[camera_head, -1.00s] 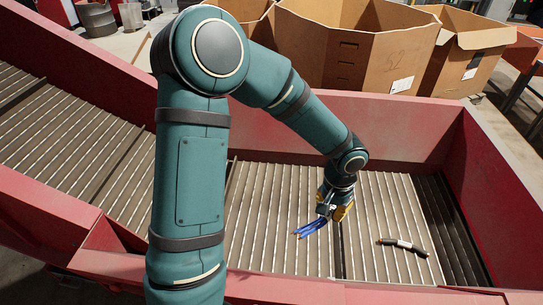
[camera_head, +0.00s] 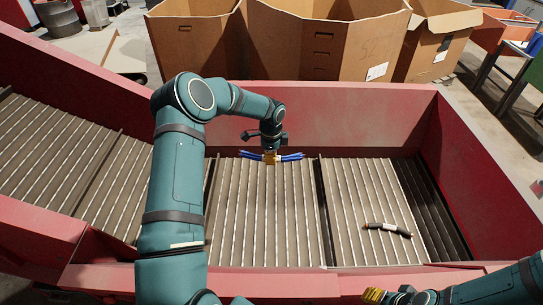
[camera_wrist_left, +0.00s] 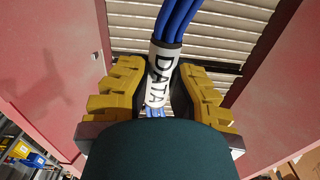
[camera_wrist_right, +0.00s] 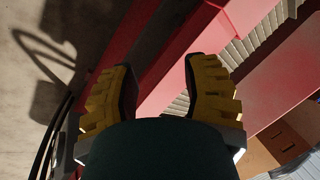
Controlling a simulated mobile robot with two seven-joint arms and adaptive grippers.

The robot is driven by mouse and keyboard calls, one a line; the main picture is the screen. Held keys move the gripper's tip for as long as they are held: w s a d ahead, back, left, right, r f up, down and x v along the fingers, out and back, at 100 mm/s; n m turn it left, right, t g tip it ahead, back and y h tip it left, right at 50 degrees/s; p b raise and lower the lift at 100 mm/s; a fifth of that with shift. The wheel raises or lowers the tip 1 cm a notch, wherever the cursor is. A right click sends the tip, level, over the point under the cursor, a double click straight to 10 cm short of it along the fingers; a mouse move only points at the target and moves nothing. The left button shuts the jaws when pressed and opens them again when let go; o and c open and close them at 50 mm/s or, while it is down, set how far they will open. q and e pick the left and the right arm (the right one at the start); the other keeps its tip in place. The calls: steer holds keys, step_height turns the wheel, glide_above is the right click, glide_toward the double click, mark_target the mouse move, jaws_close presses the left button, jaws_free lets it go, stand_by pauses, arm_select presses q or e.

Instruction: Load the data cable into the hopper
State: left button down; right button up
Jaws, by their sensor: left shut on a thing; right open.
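The data cable (camera_head: 291,156) is a bundle of blue strands with a white band reading DATA. It also shows in the left wrist view (camera_wrist_left: 177,20). My left gripper (camera_head: 270,157) is shut on the cable at its white band, with strands sticking out on both sides. It is over the far part of the slatted bed of the red hopper (camera_head: 345,112); whether the cable touches the slats I cannot tell. My right gripper (camera_head: 374,294) is at the lower right, by the hopper's near wall. In the right wrist view its yellow fingers (camera_wrist_right: 160,90) are apart and empty.
A short black cable (camera_head: 388,229) with a white band lies on the slats at the right. Large cardboard boxes (camera_head: 333,50) stand behind the far wall. Red walls surround the slatted bed. The slats in the middle are clear.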

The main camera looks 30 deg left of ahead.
arm_select(q)
step_height(320, 180, down, 6)
steer(key=b, duration=0.3)
stand_by(0.3)
steer(key=c, duration=1)
jaws_free()
step_height(320, 180, up, 12)
steer(key=shift+r, duration=0.1)
